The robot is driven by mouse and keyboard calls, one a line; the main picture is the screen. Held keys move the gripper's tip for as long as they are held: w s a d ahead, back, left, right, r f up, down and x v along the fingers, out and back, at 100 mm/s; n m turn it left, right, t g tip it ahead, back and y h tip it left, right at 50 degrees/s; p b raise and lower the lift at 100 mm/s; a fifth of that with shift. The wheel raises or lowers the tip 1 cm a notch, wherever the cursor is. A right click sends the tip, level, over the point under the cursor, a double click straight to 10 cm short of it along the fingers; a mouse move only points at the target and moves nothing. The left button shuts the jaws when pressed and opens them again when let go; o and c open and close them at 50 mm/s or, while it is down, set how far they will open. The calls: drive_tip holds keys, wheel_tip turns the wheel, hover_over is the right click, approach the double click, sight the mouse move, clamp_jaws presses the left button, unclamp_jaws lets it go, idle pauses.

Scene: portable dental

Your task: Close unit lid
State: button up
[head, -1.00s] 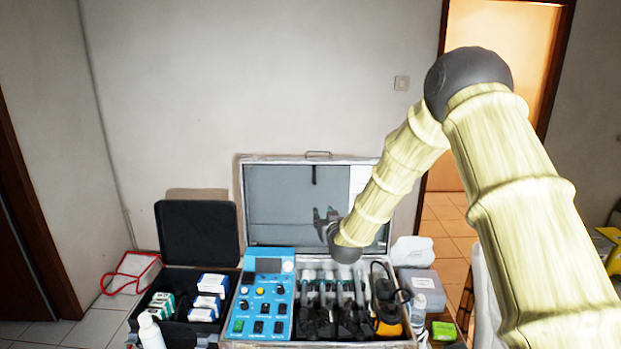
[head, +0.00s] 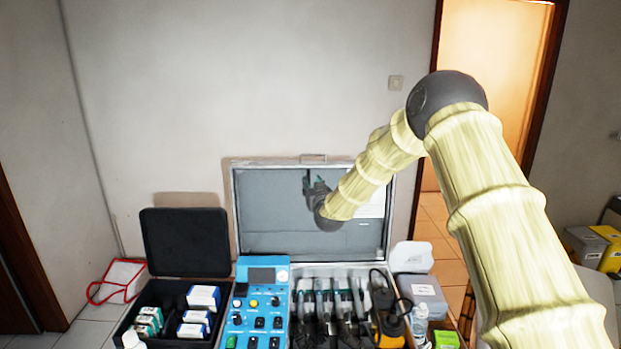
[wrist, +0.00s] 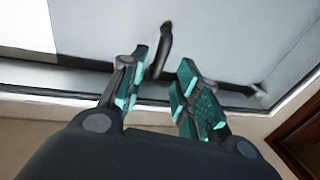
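The unit is a metal case with its lid (head: 275,224) standing open and upright at the back, grey inside. My gripper (head: 309,180) is in front of the lid's inner face, in its upper middle part. In the wrist view my gripper's two teal-padded fingers (wrist: 163,90) are spread apart with nothing between them. The lid's inner face (wrist: 225,35) and its edge show beyond the fingers. A dark strap or latch-like piece (wrist: 163,50) on the lid appears beyond the gap between the fingers. I cannot tell whether my gripper touches the lid.
The case holds a blue control panel (head: 257,312) and several handpieces (head: 335,305). A black open box (head: 185,245) with small cartons stands to the left. A grey container (head: 422,290) and a bottle (head: 419,322) stand to the right. The wall is close behind the lid.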

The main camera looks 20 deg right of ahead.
sight(309, 180)
drive_tip(key=shift+w+d+p, duration=0.15)
drive_tip(key=shift+w+p, duration=0.65)
drive_tip(key=shift+w, duration=1.15)
clamp_jaws()
